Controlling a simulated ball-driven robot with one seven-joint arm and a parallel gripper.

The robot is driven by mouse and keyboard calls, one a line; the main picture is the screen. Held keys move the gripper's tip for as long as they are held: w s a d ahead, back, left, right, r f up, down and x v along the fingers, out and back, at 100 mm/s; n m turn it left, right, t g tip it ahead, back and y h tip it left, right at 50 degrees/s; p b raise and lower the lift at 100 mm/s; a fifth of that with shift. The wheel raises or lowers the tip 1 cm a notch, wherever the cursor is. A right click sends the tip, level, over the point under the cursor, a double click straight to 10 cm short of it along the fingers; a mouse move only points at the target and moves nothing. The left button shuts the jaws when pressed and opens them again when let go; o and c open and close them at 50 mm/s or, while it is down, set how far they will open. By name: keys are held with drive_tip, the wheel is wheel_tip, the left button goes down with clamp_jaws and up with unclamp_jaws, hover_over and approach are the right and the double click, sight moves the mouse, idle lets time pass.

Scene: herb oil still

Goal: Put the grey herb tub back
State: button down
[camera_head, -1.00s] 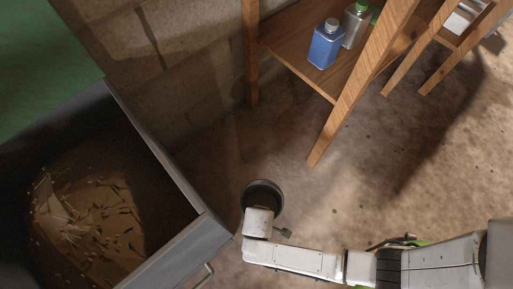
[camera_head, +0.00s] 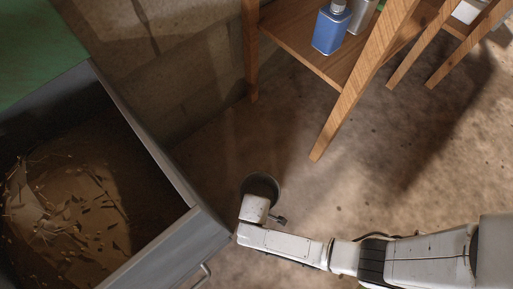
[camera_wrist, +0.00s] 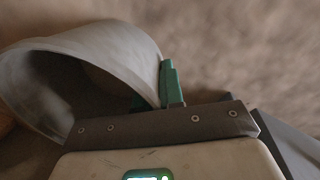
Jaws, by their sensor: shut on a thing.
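The grey herb tub (camera_head: 276,188) hangs at the end of my arm in the head view, above the stone floor, its round mouth showing dark inside. In the wrist view the tub (camera_wrist: 112,42) lies tilted at the left, with its pale wall between the green fingers of my gripper (camera_wrist: 157,92). One finger is outside the wall; the other is mostly hidden by the tub. My gripper is shut on the tub's wall near the rim. In the head view the fingers are hidden behind my wrist.
A large grey bin (camera_head: 150,140) with brown herb scraps stands at the left, its corner close to the tub. A wooden shelf unit (camera_head: 345,110) with a blue bottle (camera_head: 331,30) stands at the upper right. Bare floor (camera_head: 390,185) lies between shelf and arm.

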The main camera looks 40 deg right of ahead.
drive_tip(key=shift+f, duration=0.15)
drive_tip(key=c, duration=1.3)
unclamp_jaws()
drive_tip(key=shift+o, duration=0.2)
wheel_tip(320, 180, up, 12)
drive_tip(key=a+p, duration=0.1)
drive_tip(key=p, duration=0.7)
drive_tip(key=s+d+r+m, duration=0.3)
drive_tip(key=d+r, duration=0.4)
drive_tip(key=r, duration=0.4)
drive_tip(key=s+d+r+m+y, duration=0.1)
drive_tip(key=s+d+r+m, duration=0.2)
drive_tip(key=d+r, duration=0.5)
wheel_tip(320, 180, up, 3)
drive_tip(key=shift+r+m, duration=0.15)
drive_tip(key=shift+m, duration=0.65)
drive_tip(key=shift+d, duration=0.1)
